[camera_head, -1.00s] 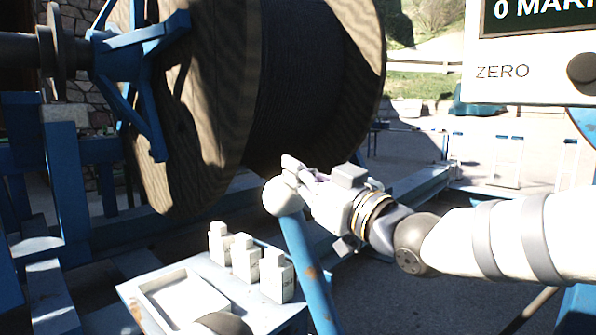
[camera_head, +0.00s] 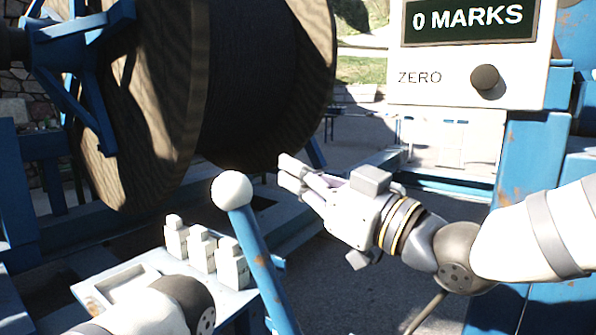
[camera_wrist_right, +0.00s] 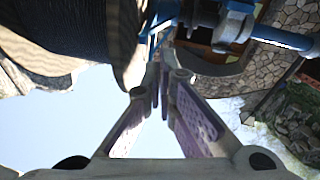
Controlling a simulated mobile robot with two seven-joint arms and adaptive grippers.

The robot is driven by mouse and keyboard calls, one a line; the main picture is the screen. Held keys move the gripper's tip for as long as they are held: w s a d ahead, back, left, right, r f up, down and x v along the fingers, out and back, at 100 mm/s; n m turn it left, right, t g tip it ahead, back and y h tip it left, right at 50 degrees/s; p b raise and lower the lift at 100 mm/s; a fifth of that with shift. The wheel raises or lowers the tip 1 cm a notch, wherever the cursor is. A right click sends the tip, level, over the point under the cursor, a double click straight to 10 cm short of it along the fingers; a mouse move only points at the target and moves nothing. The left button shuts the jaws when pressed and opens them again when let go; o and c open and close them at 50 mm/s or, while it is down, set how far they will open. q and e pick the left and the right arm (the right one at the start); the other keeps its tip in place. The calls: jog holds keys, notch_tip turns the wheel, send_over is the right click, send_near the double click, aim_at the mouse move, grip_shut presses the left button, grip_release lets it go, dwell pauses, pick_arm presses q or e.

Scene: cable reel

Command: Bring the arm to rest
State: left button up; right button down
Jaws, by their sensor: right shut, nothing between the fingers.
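My right gripper (camera_head: 290,172) is shut and empty in the head view, a little to the right of the white ball knob (camera_head: 231,190) on a blue lever (camera_head: 262,262). A gap shows between the fingertips and the knob. In the right wrist view the fingers (camera_wrist_right: 160,75) meet at their tips with nothing between them. A cable reel (camera_head: 150,100) with wooden flanges and dark cable (camera_head: 262,85) stands behind the gripper. Part of my left arm shows at the bottom left of the head view; its gripper is out of the picture.
A white tray table (camera_head: 95,293) with several small white blocks (camera_head: 201,250) stands left of the lever. A panel (camera_head: 440,75) reading "0 MARKS" with a dark ZERO knob (camera_head: 485,78) is at the upper right. Blue frame posts (camera_head: 525,175) stand at the right. Open paving lies between.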

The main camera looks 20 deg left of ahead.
dwell(0.4)
jog(key=d+f+m+h, duration=0.3)
jog(key=f, duration=0.8)
jog(key=d+f+m+h, duration=0.2)
jog(key=d+f+m, duration=0.1)
jog(key=f, duration=0.7)
jog(key=s+d+f+m+g+h, duration=0.1)
jog(key=s+d+f+m+h, duration=0.3)
jog(key=f, duration=0.6)
jog(key=s+d+f+m+g+h, duration=0.1)
jog(key=s+d+f+g+h, duration=0.1)
jog(key=s+d+f, duration=0.65)
jog(key=s+d+f+m+g+h, duration=0.25)
jog(key=s+d+f, duration=0.25)
jog(key=s+f, duration=0.5)
jog(key=s+d+g+h, duration=0.2)
jog(key=s+d, duration=0.4)
jog(key=s, duration=0.3)
jog(key=s+d+f+m+g+h, duration=0.1)
jog(key=s+d+g+h, duration=0.2)
jog(key=s+d, duration=0.4)
jog(key=s, duration=0.2)
jog(key=shift+s+f+p, duration=0.25)
jog(key=shift+s+p, duration=0.1)
